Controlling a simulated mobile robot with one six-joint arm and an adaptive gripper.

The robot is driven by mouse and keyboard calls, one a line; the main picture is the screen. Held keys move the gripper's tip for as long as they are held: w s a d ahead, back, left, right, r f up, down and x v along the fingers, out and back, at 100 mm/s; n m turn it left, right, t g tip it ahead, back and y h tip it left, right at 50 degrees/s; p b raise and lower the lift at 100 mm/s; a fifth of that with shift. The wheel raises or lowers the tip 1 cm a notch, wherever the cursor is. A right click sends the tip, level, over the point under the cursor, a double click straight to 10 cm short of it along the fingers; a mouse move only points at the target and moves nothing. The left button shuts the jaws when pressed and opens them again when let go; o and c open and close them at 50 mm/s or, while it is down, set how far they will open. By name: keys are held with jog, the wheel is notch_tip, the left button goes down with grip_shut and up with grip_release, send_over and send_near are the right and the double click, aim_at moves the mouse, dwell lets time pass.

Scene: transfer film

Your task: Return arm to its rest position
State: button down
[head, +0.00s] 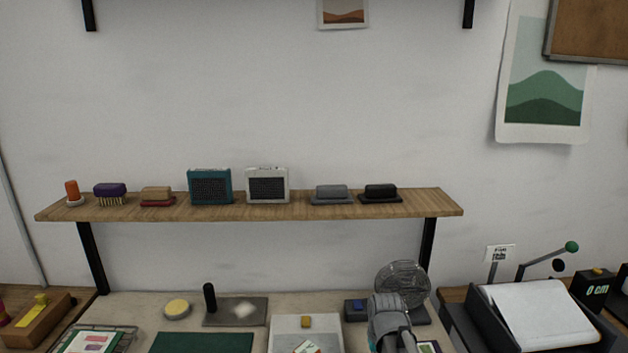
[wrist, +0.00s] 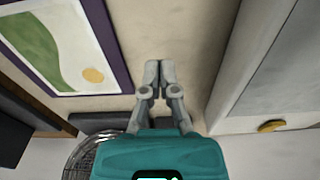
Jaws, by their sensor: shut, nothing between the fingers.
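My gripper (wrist: 153,70) is in the middle of the wrist view, with its grey fingers together and nothing between them. Its teal body fills the bottom of that view. The fingers are over a bare strip of beige worktop (wrist: 185,45), between a purple-bordered print (wrist: 117,50) on the left and a light grey panel with a yellow knob (wrist: 270,126) on the right. In the head view, a grey part of my arm (head: 390,318) shows at the bottom, right of centre, in front of the fan. The fingertips are not clear there.
A wire-guard fan (head: 402,273) stands close behind my arm, with a small dark blue box (head: 355,309) to its left. A pale tray with a yellow knob (head: 306,322) lies further left. A wooden shelf (head: 270,208) with several small items hangs above. A paper-topped black machine (head: 540,315) stands right.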

jog(key=shift+g, duration=0.4)
jog(key=s, duration=0.6)
jog(key=shift+s+d, duration=0.3)
jog(key=shift+s, duration=0.05)
dwell(0.3)
